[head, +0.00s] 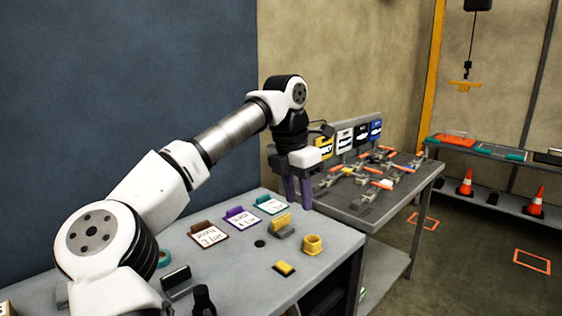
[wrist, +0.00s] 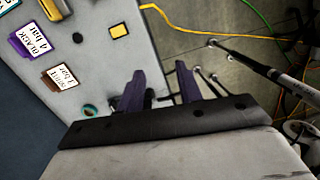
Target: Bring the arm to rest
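My arm reaches from the lower left of the head view up and over the near grey table (head: 330,262). My gripper (head: 298,206) hangs down at that table's far right corner, close to the jig table behind. Its two purple fingers also show in the wrist view (wrist: 160,76); they stand well apart with nothing held between them. In the wrist view the left finger lies near the table's edge and the right one over the floor. I cannot tell its exact height above the table.
The jig table (head: 372,213) carries several orange-handled clamps. Cables (wrist: 186,28) cross the floor. Orange cones (head: 536,203) stand at right.

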